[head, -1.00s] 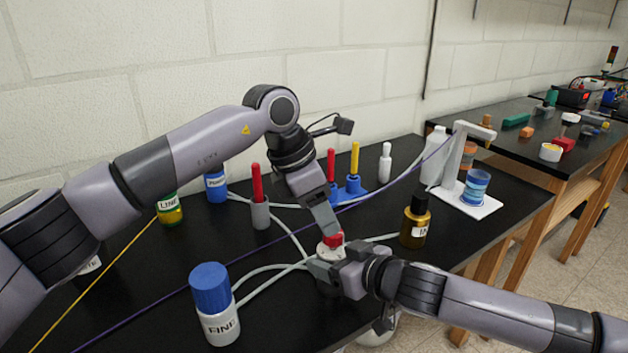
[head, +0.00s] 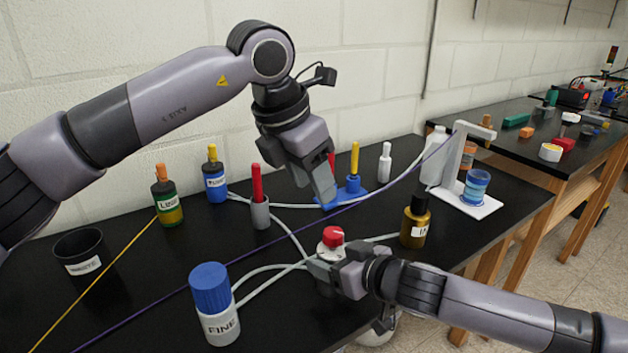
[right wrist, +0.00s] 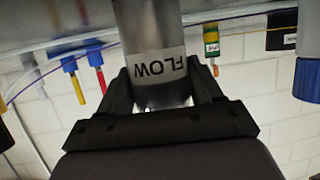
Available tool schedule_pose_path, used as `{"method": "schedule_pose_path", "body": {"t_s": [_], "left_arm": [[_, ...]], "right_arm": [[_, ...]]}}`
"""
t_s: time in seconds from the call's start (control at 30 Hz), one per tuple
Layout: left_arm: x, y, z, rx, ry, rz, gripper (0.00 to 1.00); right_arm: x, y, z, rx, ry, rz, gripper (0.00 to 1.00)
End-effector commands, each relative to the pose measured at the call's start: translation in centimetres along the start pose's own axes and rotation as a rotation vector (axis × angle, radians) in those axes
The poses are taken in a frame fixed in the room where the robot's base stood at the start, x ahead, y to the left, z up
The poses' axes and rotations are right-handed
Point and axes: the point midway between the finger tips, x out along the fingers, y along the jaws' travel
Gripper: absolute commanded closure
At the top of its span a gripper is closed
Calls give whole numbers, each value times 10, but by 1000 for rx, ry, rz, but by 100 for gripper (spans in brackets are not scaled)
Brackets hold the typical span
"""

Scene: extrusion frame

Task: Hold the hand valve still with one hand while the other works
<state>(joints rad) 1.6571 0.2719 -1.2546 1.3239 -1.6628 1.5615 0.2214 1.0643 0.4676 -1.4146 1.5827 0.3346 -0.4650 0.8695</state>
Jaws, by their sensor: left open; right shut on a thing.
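The hand valve has a red knob (head: 333,236) on top of a pale grey body, with pale tubes running to it. My right gripper (head: 330,268) is shut on the valve body from the front right. In the right wrist view the grey valve body (right wrist: 150,35), labelled FLOW, stands between both fingers; the picture is upside down. My left gripper (head: 325,192) is open and empty, above and behind the valve, apart from the red knob. It partly hides a red marker in the blue stand (head: 352,192).
A blue-capped bottle labelled FINE (head: 214,305) stands front left, an amber bottle (head: 415,222) to the right. A grey holder with a red marker (head: 259,205), a black waste cup (head: 86,262) and a white stand (head: 480,203) are around. Purple and yellow lines cross the table.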

Motion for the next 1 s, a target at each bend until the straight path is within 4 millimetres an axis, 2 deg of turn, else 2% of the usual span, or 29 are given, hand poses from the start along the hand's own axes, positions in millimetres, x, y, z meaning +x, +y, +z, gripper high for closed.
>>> {"method": "schedule_pose_path", "body": {"t_s": [0.3, 0.83, 1.0], "left_arm": [[-1, -9, -2, -161, -18, 61, 52], [0, -11, -3, -205, -22, 75, 52], [0, -16, 0, -273, -22, 103, 52]], "right_arm": [[0, 0, 0, 0, 0, 0, 70], [0, 0, 0, 0, 0, 0, 70], [0, 0, 0, 0, 0, 0, 70]]}}
